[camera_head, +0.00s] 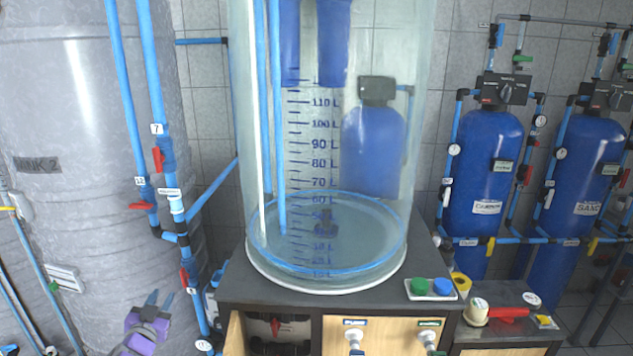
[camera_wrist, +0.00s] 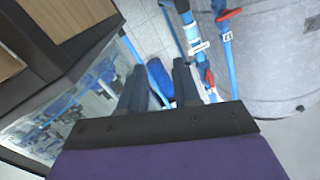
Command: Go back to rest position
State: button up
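My gripper (camera_head: 159,298) is at the lower left of the head view, with a purple body and two dark fingers pointing up. It stands in front of the large grey tank (camera_head: 90,180) and left of the cabinet. In the wrist view my gripper (camera_wrist: 160,75) shows its two dark fingers apart, with nothing between them. The blue pipes and red valve handles behind the fingers look separate from them. The rest of my arm is mostly out of view.
Blue pipes (camera_head: 128,100) with red valves run between the grey tank and cabinet. Blue filter tanks (camera_head: 484,165) stand at the right.

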jog(key=w+d+r+n+g+y, duration=0.25)
jog(key=w+d+r, duration=0.25)
jog(key=r, duration=0.3)
jog(key=s+d+r+n+g, duration=0.1)
jog(key=s+d+r+g, duration=0.15)
jog(key=d, duration=0.85)
jog(key=s+d+r+n+g, duration=0.1)
jog(key=s+d+r+g, duration=0.15)
jog(key=d, duration=0.95)
jog(key=s+d+f+g+h, duration=0.1)
jog(key=s+d+g, duration=0.3)
jog(key=s+d, duration=0.6)
jog(key=s+d+f+m+g+h, duration=0.1)
jog(key=s+d+f+g+h, duration=0.1)
jog(key=s+d, duration=0.8)
jog(key=s+d+f+m+g+h, duration=0.1)
jog(key=s+d+f+g, duration=0.2)
jog(key=s, duration=2.1)
jog(key=d+g, duration=0.3)
jog(key=d, duration=0.4)
jog(key=shift+f, duration=0.15)
